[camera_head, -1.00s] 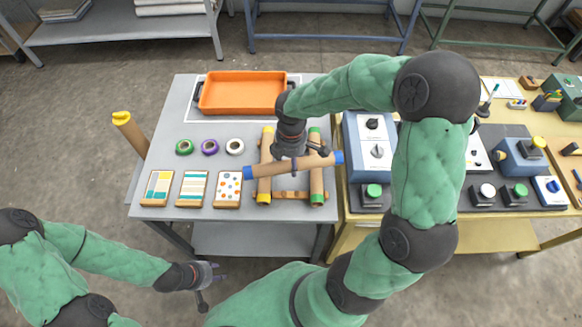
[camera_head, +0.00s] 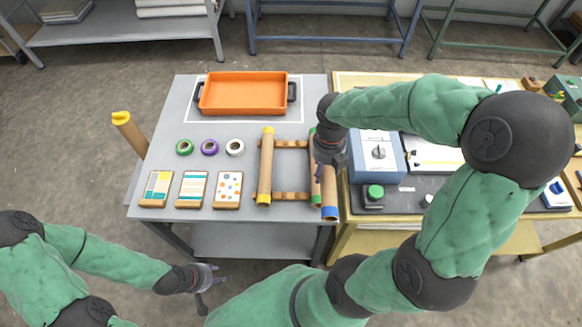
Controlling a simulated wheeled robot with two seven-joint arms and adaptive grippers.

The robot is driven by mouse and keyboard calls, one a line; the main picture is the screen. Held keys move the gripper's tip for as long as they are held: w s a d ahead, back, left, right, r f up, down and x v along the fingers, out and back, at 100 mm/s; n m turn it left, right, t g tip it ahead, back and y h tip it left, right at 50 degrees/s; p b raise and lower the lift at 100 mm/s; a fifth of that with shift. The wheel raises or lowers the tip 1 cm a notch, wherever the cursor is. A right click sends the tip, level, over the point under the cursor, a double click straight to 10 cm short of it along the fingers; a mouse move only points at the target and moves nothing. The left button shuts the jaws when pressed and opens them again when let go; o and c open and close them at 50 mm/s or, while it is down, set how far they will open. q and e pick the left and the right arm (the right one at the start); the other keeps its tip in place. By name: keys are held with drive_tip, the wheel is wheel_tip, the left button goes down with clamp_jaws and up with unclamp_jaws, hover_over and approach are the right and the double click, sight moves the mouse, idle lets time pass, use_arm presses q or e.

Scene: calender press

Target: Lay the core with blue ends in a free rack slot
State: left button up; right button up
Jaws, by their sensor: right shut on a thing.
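The core with blue ends (camera_head: 329,195) is a brown tube in my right gripper (camera_head: 328,165); its near blue end shows, and its far end is hidden by the gripper. The gripper is shut on it, over the rack's right side. The wooden rack (camera_head: 291,195) lies on the grey table. A core with yellow ends (camera_head: 266,168) lies at its left. A core with green ends (camera_head: 315,190) lies at its right, beside and partly behind the held core. The middle of the rack is bare. My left gripper (camera_head: 212,278) is open and empty, in front of the table.
An orange tray (camera_head: 243,94) stands at the back of the grey table. Tape rolls (camera_head: 209,147) and sample cards (camera_head: 192,188) lie left of the rack. The blue press machine (camera_head: 380,152) stands on the yellow table, close right of my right gripper.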

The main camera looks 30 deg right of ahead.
drive_tip(key=w+a+f+b, duration=0.1)
drive_tip(key=w+f, duration=0.2)
drive_tip(key=w, duration=0.1)
drive_tip(key=w+a+f+b, duration=0.1)
drive_tip(key=w+f+b, duration=0.1)
drive_tip(key=w+f, duration=0.1)
drive_tip(key=w+a+f+b, duration=0.1)
drive_tip(key=w+f, duration=0.2)
drive_tip(key=w, duration=0.2)
drive_tip(key=shift+w+a+b, duration=0.25)
drive_tip(key=shift+w+b, duration=0.05)
drive_tip(key=shift+b, duration=0.05)
drive_tip(key=shift+w+f, duration=0.1)
drive_tip(key=shift+f, duration=0.1)
drive_tip(key=f, duration=0.1)
drive_tip(key=f+b, duration=0.2)
drive_tip(key=shift+w+a+f, duration=0.1)
drive_tip(key=shift+w+f, duration=0.15)
drive_tip(key=shift+f, duration=0.15)
drive_tip(key=shift+r, duration=0.1)
drive_tip(key=o, duration=1.2)
